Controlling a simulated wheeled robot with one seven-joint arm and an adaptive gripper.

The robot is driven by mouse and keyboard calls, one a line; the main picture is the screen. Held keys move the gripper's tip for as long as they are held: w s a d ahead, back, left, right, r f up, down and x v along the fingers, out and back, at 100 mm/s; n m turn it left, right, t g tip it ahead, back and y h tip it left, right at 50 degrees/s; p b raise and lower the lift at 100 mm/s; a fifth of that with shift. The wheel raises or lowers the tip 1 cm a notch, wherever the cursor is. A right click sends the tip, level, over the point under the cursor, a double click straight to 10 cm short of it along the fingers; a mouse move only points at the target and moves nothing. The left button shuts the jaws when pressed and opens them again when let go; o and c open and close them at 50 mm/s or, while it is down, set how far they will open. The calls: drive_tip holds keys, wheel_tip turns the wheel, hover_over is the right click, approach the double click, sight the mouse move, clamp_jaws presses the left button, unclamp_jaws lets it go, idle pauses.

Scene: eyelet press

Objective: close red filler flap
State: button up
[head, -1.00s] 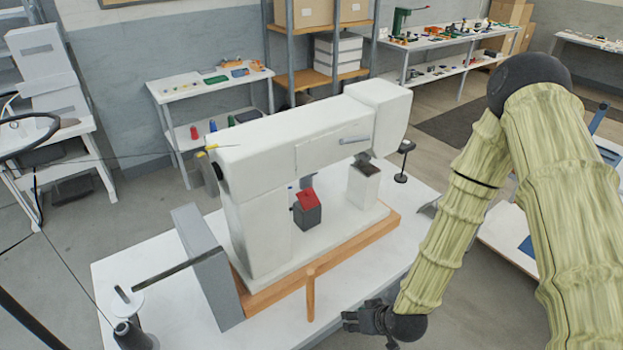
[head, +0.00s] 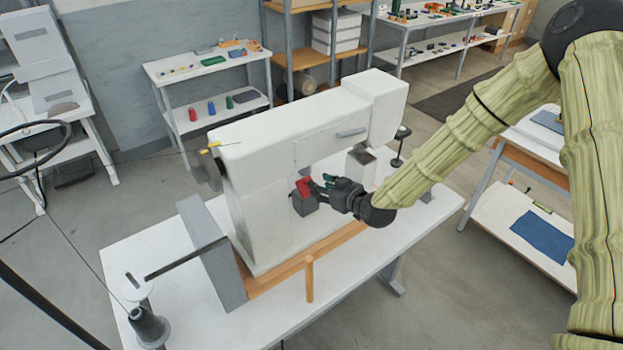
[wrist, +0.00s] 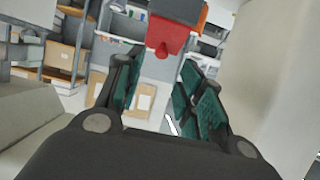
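The red filler flap (head: 303,186) sits on top of a small dark grey box (head: 304,204) beside the white press (head: 265,160). It stands tilted up from the box. In the wrist view the red flap (wrist: 172,35) is ahead of my fingers, near the top middle, with a small rounded tab at its lower edge. My gripper (head: 322,186) is right beside the flap in the head view. In the wrist view the gripper (wrist: 157,95) has its green-padded fingers apart with nothing between them. Whether a fingertip touches the flap I cannot tell.
The press stands on a wooden base (head: 330,247) on a white table (head: 400,232). A white post (head: 361,165) stands just behind my gripper. A grey upright plate (head: 212,262) and a thread cone (head: 149,326) are at the left. The table's front right is clear.

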sight(308, 180)
drive_tip(key=shift+p+x, duration=1.3)
drive_tip(key=shift+x, duration=2)
drive_tip(key=shift+c, duration=0.5)
clamp_jaws()
